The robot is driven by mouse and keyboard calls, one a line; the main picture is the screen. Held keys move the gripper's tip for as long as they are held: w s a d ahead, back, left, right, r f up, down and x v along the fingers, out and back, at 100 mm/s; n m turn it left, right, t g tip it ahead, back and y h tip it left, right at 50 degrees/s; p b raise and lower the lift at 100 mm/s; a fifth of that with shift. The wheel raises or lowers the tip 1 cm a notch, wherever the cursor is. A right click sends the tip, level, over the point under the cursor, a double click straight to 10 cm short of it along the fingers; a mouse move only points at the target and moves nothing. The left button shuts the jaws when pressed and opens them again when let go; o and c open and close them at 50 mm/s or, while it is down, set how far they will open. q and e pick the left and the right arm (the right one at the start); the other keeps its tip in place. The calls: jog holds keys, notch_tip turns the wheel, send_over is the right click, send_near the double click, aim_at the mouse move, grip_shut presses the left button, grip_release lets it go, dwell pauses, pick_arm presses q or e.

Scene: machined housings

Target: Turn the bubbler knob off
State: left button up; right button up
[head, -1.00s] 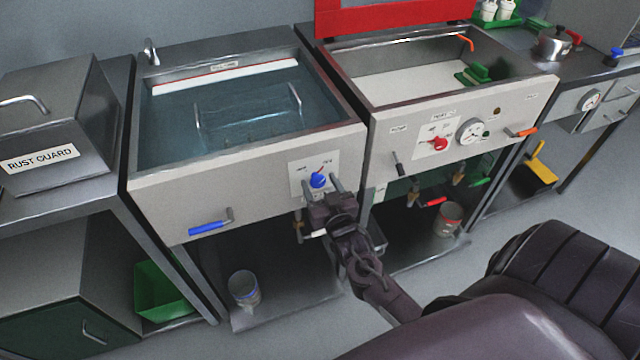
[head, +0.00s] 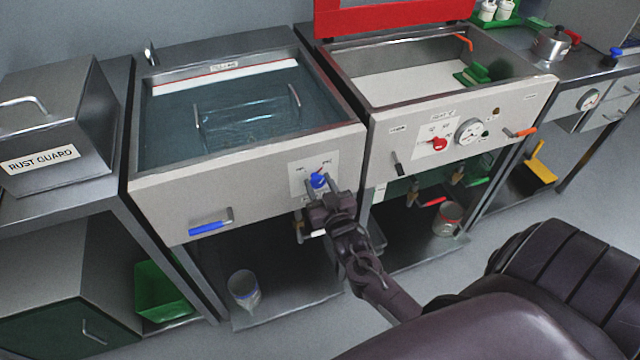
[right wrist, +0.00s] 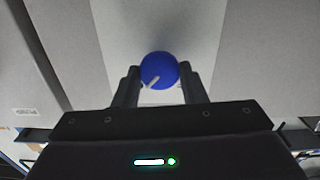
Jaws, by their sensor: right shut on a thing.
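The blue bubbler knob (head: 318,181) sits on a pale label plate (head: 300,180) on the front panel of the water-filled left sink. My right gripper (head: 320,190) is at the knob from below, its fingers on either side of it. In the right wrist view the blue knob (right wrist: 159,70) lies between the two fingertips of the gripper (right wrist: 160,82), and a pale pointer line on it slants to the lower left. The gripper is shut on the knob. My left gripper is not in view.
A red knob (head: 438,144) and a round gauge (head: 470,132) are on the right sink's panel. A blue-handled lever (head: 210,227) is at the left sink's lower left. Valves with handles hang below the panels. A bucket (head: 244,290) stands on the lower shelf.

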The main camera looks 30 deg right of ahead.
jog(key=n+p, duration=0.1)
jog(key=n, duration=0.3)
jog(key=shift+a+p, duration=0.1)
jog(key=shift+p, duration=0.3)
jog(key=n+p, duration=0.2)
jog(key=n, duration=0.3)
jog(key=shift+a+n, duration=0.1)
jog(key=shift+n, duration=0.2)
jog(key=n+p, duration=0.1)
jog(key=n, duration=0.2)
jog(key=shift+f+n, duration=0.1)
jog(key=shift+n, duration=0.2)
jog(key=shift+f+n+p, duration=0.15)
jog(key=shift+n+p, duration=0.6)
jog(key=shift+n, duration=1.25)
jog(key=o, duration=1)
jog(key=shift+c, duration=0.2)
jog(key=shift+s, duration=0.1)
jog(key=v, duration=0.7)
jog(key=shift+s+b, duration=0.3)
